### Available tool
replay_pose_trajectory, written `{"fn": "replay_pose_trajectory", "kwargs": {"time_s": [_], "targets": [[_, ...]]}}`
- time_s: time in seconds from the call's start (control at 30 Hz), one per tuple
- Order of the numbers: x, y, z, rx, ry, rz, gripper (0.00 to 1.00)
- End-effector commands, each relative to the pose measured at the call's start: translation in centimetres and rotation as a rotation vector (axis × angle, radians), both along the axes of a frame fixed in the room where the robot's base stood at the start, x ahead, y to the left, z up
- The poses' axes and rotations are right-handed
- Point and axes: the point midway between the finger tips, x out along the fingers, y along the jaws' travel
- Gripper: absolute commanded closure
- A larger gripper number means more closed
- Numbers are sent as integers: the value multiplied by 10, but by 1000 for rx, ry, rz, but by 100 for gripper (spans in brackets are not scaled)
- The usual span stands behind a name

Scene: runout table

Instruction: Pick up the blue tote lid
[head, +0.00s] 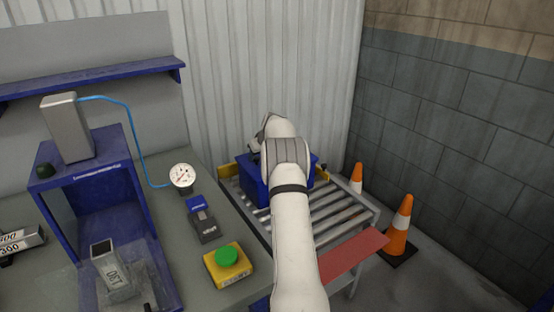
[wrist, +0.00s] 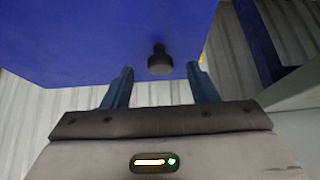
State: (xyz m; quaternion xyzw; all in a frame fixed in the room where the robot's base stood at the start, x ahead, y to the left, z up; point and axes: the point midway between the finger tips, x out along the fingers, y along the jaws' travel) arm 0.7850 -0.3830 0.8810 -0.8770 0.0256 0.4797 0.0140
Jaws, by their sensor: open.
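In the wrist view a flat blue surface, which looks like the blue tote lid (wrist: 100,35), fills the top of the picture. A dark round knob (wrist: 159,62) stands out from it. My gripper (wrist: 160,72) is open, with one blue finger on each side of the knob. I cannot tell whether the fingers touch it. In the head view a blue tote (head: 254,188) sits on the roller table, and my arm hides most of it and its top. The gripper's fingers cannot be made out there.
The roller table (head: 343,211) has bare rollers on the right and a red flap (head: 352,255) in front. Orange cones (head: 398,232) stand near the block wall. On the left bench are a pressure gauge (head: 182,176), a green button (head: 227,256) and a blue press frame (head: 88,182).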

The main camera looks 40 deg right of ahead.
Motion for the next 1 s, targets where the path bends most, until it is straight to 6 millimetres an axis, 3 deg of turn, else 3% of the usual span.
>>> {"fn": "replay_pose_trajectory", "kwargs": {"time_s": [0.2, 0.43, 1.0], "targets": [[11, 0, -14, 0, -1, 0, 47], [12, 0, -15, 0, -1, 0, 47], [12, 1, -15, 0, -1, 1, 93]]}}
